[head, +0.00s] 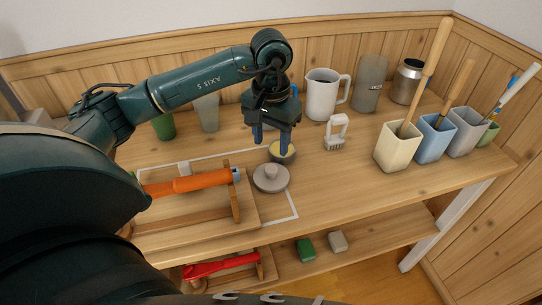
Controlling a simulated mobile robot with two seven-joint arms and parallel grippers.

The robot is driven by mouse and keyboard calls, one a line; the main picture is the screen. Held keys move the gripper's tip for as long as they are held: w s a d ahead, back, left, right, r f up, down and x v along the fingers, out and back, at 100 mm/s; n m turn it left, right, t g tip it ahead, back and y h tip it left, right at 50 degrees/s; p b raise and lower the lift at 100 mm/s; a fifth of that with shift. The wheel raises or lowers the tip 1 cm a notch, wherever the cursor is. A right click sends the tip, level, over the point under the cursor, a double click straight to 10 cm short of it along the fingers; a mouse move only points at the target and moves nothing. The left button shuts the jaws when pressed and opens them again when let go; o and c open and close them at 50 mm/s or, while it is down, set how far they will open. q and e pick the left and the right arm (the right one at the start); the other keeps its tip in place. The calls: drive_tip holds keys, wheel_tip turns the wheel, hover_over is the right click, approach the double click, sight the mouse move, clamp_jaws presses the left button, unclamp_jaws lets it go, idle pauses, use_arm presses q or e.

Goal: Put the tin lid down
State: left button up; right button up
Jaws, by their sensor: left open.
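The grey tin lid (270,178), round with a small knob on top, lies flat on the wooden table, knob up. My left gripper (271,144) points down, open and empty, above and slightly behind the lid. My right gripper is not in view.
A wooden rack with an orange-handled tool (188,183) is left of the lid. A white pitcher (322,94), a brush (336,132) and a cream pot (398,147) stand behind and to the right. The table right of the lid is clear.

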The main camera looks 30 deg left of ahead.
sight(271, 168)
use_arm(q)
wheel_tip(271, 168, up, 3)
drive_tip(key=shift+f, duration=0.1)
drive_tip(key=shift+o, duration=1.1)
drive_tip(key=shift+r, duration=0.55)
drive_tip(key=o, duration=0.3)
drive_tip(key=n, duration=0.3)
drive_tip(key=o, duration=0.3)
drive_tip(key=n, duration=0.5)
drive_tip(key=o, duration=0.3)
drive_tip(key=n, duration=0.6)
drive_tip(key=shift+f, duration=0.1)
wheel_tip(271, 168, down, 14)
drive_tip(key=n, duration=2.2)
drive_tip(key=shift+r, duration=0.2)
